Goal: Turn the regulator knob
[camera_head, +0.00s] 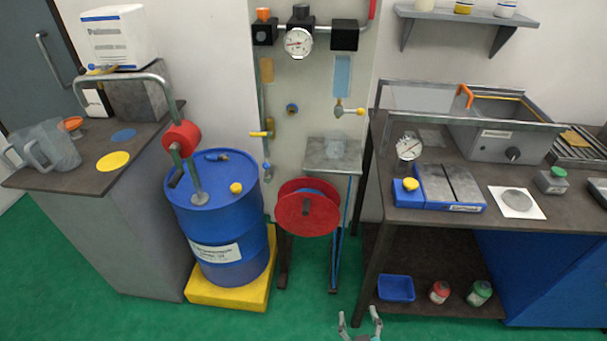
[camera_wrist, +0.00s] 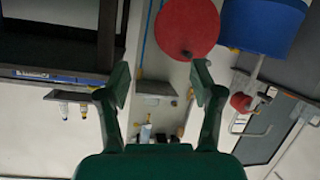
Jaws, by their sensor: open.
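The regulator (camera_head: 299,42) is on the wall panel at the top middle of the head view, with a round white gauge at its front. A dark knob (camera_head: 301,11) sits on top of it. My gripper (camera_head: 359,319) is low at the bottom edge of the head view, far below and in front of the panel. Its two fingers are spread with nothing between them. In the wrist view, which looks upside down, the open fingers (camera_wrist: 161,80) frame the distant wall panel. The regulator is too small there to make out clearly.
A red hose reel (camera_head: 307,208) and a blue drum (camera_head: 215,205) on a yellow base stand below the panel. A workbench (camera_head: 455,222) is to the right, a counter (camera_head: 85,160) to the left. A wall shelf (camera_head: 466,16) hangs upper right. Green floor lies in front.

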